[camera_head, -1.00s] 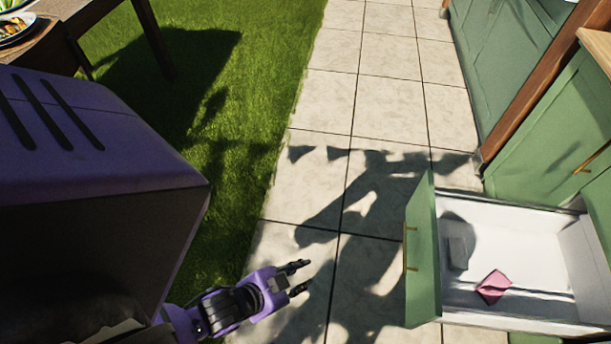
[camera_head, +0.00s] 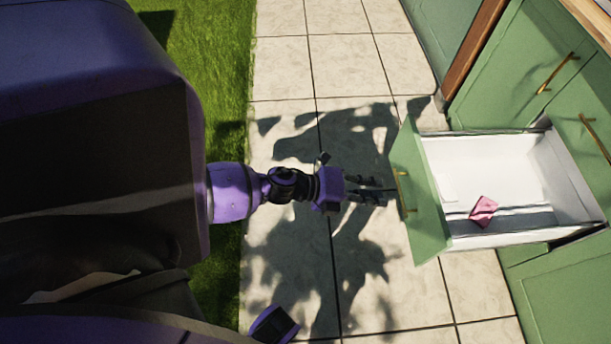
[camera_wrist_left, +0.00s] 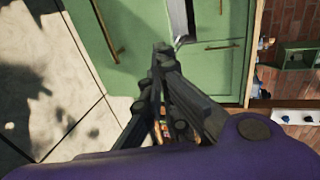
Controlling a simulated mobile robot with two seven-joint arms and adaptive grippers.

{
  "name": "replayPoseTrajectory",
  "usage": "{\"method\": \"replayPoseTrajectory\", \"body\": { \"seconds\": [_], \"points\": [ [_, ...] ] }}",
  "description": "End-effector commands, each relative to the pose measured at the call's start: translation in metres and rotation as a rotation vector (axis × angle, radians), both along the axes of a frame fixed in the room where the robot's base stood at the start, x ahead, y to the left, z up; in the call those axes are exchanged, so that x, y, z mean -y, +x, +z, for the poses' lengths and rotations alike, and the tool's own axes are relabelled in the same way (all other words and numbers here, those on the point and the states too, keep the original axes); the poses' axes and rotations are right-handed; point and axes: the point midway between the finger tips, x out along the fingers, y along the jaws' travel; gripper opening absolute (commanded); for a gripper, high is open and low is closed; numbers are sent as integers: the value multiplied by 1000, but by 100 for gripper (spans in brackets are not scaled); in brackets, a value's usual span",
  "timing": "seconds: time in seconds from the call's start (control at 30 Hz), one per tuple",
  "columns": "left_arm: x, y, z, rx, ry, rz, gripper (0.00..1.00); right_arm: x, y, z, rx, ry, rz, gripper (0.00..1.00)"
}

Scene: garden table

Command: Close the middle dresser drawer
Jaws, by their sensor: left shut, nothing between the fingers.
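The open dresser drawer (camera_head: 470,238) sticks out to the left from the green dresser (camera_head: 575,285). Its green front (camera_head: 420,222) faces my left arm and bears a thin gold handle (camera_head: 402,190). My left gripper (camera_head: 385,190) is shut and empty, its fingers pointing right at the drawer front close to the handle. I cannot tell whether they touch. In the left wrist view, the shut fingers (camera_wrist_left: 163,55) reach toward a green panel with a gold handle (camera_wrist_left: 106,35). My right gripper is not in view.
Closed green cabinets with gold handles (camera_head: 557,73) stand behind. Paved floor (camera_head: 290,65) is free around the arm, with grass (camera_head: 220,55) to the left.

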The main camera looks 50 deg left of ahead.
Motion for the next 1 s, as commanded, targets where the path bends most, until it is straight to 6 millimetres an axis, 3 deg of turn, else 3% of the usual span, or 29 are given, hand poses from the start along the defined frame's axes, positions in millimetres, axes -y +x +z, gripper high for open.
{"method": "replayPoseTrajectory", "body": {
  "seconds": [0.43, 0.57, 1.0],
  "points": [
    [54, 69, -27, 0, -4, 3, 0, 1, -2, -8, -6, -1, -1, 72],
    [66, 86, -25, 1, -3, 4, 0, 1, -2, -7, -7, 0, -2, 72],
    [77, 100, -26, -1, -3, 4, 0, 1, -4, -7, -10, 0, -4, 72]
  ]
}}
